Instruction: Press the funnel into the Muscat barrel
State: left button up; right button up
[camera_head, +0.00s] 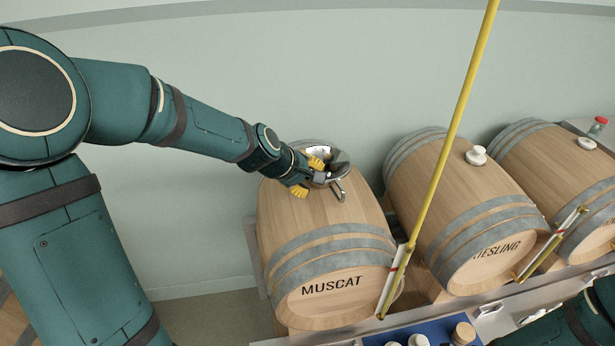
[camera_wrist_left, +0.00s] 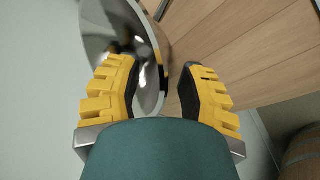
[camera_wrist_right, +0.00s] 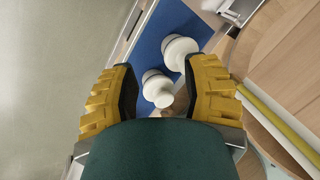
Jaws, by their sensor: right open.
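The Muscat barrel (camera_head: 318,228) lies on its side at the left end of the row, its label facing me. A shiny metal funnel (camera_head: 343,162) with a hooked handle is at the top of this barrel. Its spout and the bung hole are hidden, so I cannot tell how deep it sits. My left gripper (camera_head: 312,177) is at the funnel's near left side. In the left wrist view the funnel's rim (camera_wrist_left: 157,70) passes between the yellow fingers; a firm grip does not show. My right gripper (camera_wrist_right: 158,65) is open and empty above a blue mat.
The Riesling barrel (camera_head: 455,200) and a third barrel (camera_head: 562,165) stand to the right, with white bungs. A tall yellow pole (camera_head: 450,140) rises before the barrels. White-topped items stand on the blue mat (camera_wrist_right: 172,22) in front.

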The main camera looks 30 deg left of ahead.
pick_arm(q)
jog(key=v, duration=1.2)
dwell(0.3)
